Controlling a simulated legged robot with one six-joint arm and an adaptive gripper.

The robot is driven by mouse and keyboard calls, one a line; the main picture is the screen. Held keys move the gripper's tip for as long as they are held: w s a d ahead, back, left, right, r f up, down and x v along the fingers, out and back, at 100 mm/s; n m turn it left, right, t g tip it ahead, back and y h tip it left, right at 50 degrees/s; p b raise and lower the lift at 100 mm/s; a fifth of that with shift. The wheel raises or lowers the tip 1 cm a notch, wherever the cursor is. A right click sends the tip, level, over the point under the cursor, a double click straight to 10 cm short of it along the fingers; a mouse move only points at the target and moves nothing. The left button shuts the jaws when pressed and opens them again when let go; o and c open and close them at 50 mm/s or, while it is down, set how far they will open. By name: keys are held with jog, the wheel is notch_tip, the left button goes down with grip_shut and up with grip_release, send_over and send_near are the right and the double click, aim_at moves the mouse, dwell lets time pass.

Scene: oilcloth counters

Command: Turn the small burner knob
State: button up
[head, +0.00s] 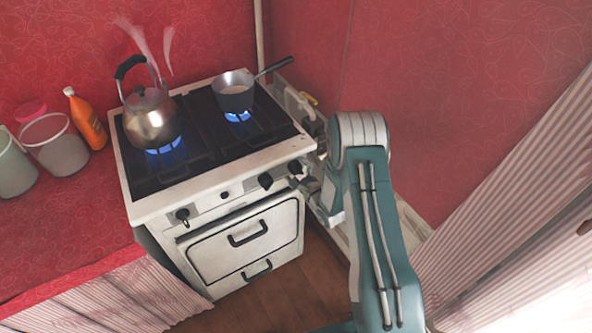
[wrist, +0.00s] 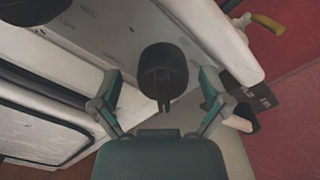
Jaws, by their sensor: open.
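The white stove (head: 160,205) has black knobs along its front panel. The right-hand knob (head: 295,167) is closest to my gripper, and another knob (head: 265,181) is left of it. In the wrist view one black round knob (wrist: 163,72), with a narrow pointer tab, sits between my open fingers, with a gap on both sides. I cannot tell for sure that it is the small burner's. My gripper (wrist: 160,82) is open and empty. In the head view my gripper (head: 320,202) shows only partly, low at the stove's right front, beside my arm.
A steaming kettle (head: 150,117) and a saucepan (head: 235,93) stand over lit blue flames. An orange bottle (head: 86,119) and tubs (head: 57,146) stand on the red counter at left. A yellow-handled valve (wrist: 267,23) and the red wall are close on the right.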

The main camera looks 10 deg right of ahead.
jog(key=shift+s, duration=0.1)
jog(key=v, duration=1.1)
jog(key=shift+s, duration=0.35)
jog(key=shift+d, duration=0.15)
notch_tip(320, 180, up, 20)
jog(key=w+d+n+g+h, duration=0.15)
jog(key=n+g+h, duration=0.35)
jog(key=n, duration=0.7)
jog(key=s+a+r+n+g, duration=0.1)
jog(key=s+r+n+g, duration=0.1)
jog(key=s, duration=0.6)
jog(key=s+a+r+n+g, duration=0.2)
jog(key=s+r+n, duration=0.3)
jog(key=s, duration=0.4)
jog(key=s+a+r+n+g, duration=0.2)
jog(key=s+r+n, duration=0.2)
jog(key=s, duration=0.5)
jog(key=shift+r+h, duration=0.4)
jog(key=shift+r, duration=0.15)
